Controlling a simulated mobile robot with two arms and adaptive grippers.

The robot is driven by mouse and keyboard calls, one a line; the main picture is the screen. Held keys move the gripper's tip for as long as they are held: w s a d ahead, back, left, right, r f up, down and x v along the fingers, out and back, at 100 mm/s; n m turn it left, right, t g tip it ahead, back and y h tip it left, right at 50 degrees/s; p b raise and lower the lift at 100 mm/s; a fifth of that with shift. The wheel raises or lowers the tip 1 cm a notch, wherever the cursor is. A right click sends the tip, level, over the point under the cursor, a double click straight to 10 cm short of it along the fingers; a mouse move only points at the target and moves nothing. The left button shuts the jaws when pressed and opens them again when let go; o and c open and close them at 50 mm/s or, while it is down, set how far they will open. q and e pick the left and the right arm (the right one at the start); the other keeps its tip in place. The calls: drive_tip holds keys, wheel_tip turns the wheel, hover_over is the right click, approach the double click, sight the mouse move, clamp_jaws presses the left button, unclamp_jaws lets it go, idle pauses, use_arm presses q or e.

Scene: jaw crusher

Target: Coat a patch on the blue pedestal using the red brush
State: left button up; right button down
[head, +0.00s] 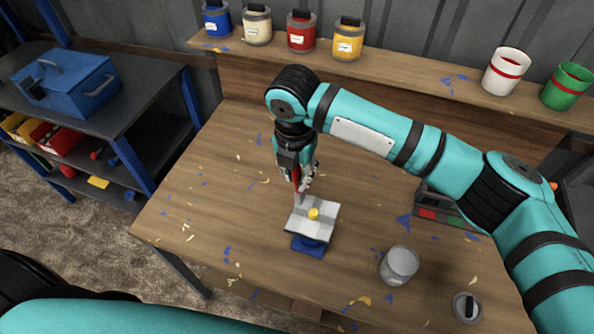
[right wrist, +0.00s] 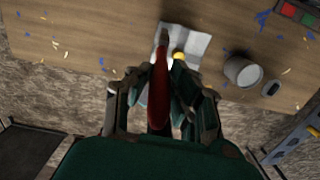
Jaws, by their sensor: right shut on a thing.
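The blue pedestal (head: 308,245) stands on the workbench. A pale grey-white slab or sheet (head: 325,222) lies over its top, with a small yellow piece (head: 314,213) on it; whether that is raised or flat I cannot tell. My right gripper (head: 302,184) is shut on the red brush (head: 296,178), just behind the slab. The brush tip is at the slab's far left edge; contact is unclear. In the right wrist view the red handle (right wrist: 158,100) runs between the fingers, its tip over the pale sheet (right wrist: 196,42). My left gripper is out of view.
An open grey tin (head: 399,265) stands right of the pedestal, with a lid (head: 467,307) near the front edge. A tray (head: 440,210) is partly behind my right arm. Coloured tins (head: 301,32) line the back shelf. The bench's left side has only scattered chips.

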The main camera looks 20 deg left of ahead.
drive_tip(key=shift+f, duration=0.3)
drive_tip(key=shift+s+r+p, duration=0.2)
drive_tip(key=shift+s+p, duration=0.4)
drive_tip(key=shift+s, duration=0.1)
drive_tip(key=shift+w+f+p, duration=0.2)
drive_tip(key=shift+w+p, duration=0.5)
drive_tip(key=shift+p, duration=0.4)
idle(0.6)
drive_tip(key=shift+r, duration=0.1)
